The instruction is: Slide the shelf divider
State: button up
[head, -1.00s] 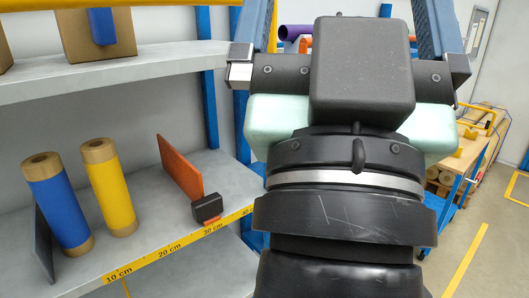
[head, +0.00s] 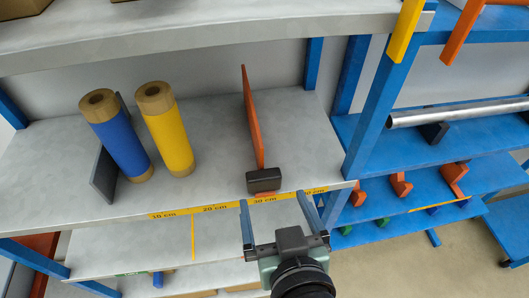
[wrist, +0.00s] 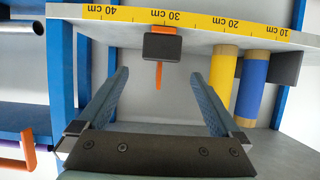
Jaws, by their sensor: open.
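The orange shelf divider (head: 253,120) stands upright on the grey shelf, with a dark block-shaped handle (head: 264,180) at its front end near the 30 cm mark. The handle also shows in the wrist view (wrist: 162,43), with the orange panel (wrist: 158,75) behind it. My gripper (head: 277,203) is open and empty, in front of the shelf edge and a little to the right of the handle, apart from it. In the wrist view my gripper (wrist: 160,90) has its two fingers spread wide, with the handle beyond the tips and between them.
A blue roll (head: 122,145) and a yellow roll (head: 169,135) stand left of the divider, beside a dark grey panel (head: 104,175). A yellow scale (head: 215,208) runs along the shelf edge. A blue post (head: 370,110) stands to the right. Shelf room between yellow roll and divider is clear.

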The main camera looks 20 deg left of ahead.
aim_at(262, 171)
jog(key=b+x, duration=0.2)
jog(key=x, duration=1)
jog(key=shift+a, duration=0.3)
grip_shut()
